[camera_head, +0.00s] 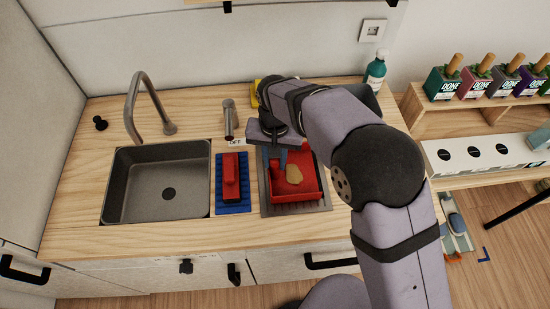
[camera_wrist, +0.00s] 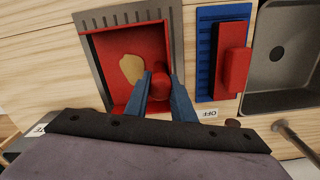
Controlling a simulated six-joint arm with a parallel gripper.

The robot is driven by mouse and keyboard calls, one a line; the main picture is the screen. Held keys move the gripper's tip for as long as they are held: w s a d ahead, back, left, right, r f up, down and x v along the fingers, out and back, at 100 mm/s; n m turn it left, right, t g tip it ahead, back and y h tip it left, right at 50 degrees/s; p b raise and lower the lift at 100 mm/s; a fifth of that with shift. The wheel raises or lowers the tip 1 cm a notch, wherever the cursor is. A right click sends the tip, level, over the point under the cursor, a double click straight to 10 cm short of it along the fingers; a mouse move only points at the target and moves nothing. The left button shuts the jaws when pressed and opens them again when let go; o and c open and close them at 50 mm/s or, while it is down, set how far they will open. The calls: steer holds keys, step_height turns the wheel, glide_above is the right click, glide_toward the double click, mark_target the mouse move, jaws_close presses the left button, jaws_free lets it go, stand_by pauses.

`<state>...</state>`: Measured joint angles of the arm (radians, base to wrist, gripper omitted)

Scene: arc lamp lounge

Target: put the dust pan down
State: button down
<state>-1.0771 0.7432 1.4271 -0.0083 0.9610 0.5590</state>
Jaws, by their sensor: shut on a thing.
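The red dust pan (camera_head: 309,184) lies over a grey ribbed drying tray on the counter, right of the sink. A tan patch (camera_head: 294,174) shows on its floor. In the wrist view the dust pan (camera_wrist: 108,56) opens away from my gripper. My gripper (camera_head: 283,162) is above the pan's back edge. In the wrist view its two blue fingers (camera_wrist: 160,88) are shut on the pan's red handle, which shows between them. I cannot tell whether the pan touches the tray (camera_wrist: 117,18) beneath it.
A red brush-like block (camera_head: 231,178) sits on a blue mat (camera_head: 233,207) between tray and sink. The empty grey sink (camera_head: 128,184) and its faucet (camera_head: 144,104) stand left. A metal cylinder (camera_head: 228,119), an "OFF" label (camera_head: 236,142) and a teal bottle (camera_head: 376,71) are farther back.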

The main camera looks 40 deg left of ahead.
steer(key=shift+f, duration=0.1)
steer(key=c, duration=1.5)
jaws_free()
step_height(320, 180, up, 12)
steer(key=b, duration=0.3)
steer(key=w+d+f+m, duration=0.1)
steer(key=w+d, duration=0.4)
steer(key=d, duration=0.5)
steer(key=w+d+f+m, duration=0.2)
steer(key=w+d, duration=0.2)
steer(key=d, duration=0.7)
steer(key=s+d+f+m, duration=0.1)
steer(key=s+d+f, duration=0.1)
steer(key=d, duration=0.5)
steer(key=s+d+f+m, duration=0.1)
steer(key=s+d+f, duration=0.1)
steer(key=s+d, duration=0.3)
steer(key=s+d+f+m, duration=0.1)
steer(key=s+d+f, duration=0.2)
steer(key=d, duration=0.8)
steer(key=shift+s+f+p, duration=0.1)
steer(key=shift+s+p, duration=0.2)
steer(key=shift+s, duration=0.1)
